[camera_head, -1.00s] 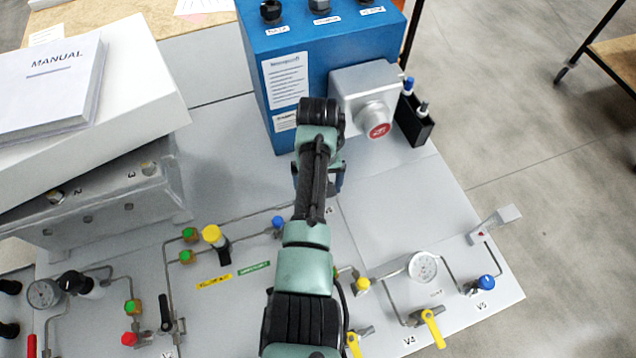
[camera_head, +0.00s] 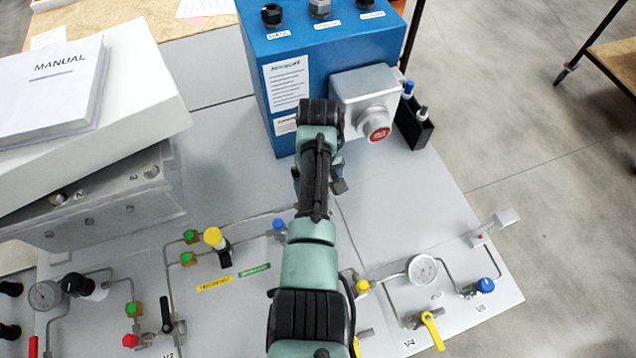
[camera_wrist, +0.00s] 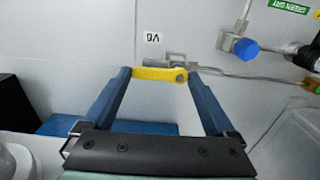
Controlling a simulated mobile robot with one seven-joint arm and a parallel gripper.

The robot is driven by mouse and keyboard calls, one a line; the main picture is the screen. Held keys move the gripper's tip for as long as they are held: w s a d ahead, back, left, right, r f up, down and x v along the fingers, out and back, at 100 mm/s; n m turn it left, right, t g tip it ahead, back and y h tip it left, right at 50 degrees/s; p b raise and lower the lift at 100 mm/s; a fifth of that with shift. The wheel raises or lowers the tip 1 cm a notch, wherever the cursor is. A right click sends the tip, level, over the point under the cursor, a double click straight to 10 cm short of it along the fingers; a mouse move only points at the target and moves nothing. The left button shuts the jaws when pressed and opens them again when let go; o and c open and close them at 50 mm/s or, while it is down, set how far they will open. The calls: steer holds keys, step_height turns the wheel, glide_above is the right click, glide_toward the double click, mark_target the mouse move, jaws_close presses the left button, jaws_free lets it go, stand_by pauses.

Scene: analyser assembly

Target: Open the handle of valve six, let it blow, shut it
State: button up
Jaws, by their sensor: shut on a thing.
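The yellow handle (camera_wrist: 152,74) of valve six lies crosswise between the two blue fingers of my gripper (camera_wrist: 160,73) in the wrist view. The fingers are spread to the handle's length and shut on its two ends. The valve's grey metal body (camera_wrist: 178,58) and thin pipe show just beyond the handle. The V6 label (camera_wrist: 153,37) appears upside down above it. In the head view my gripper (camera_head: 335,185) is low in front of the blue box, and my arm hides the handle and valve six.
A blue knob (camera_wrist: 246,48) sits on the pipe right of valve six. The blue box (camera_head: 335,60) with a grey red-buttoned housing (camera_head: 365,95) stands close behind my gripper. Gauge (camera_head: 422,269) and yellow-handled V4 (camera_head: 432,328) are at right. The panel right of my arm is partly clear.

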steer(key=o, duration=1)
steer(key=shift+o, duration=0.2)
step_height(320, 180, up, 13)
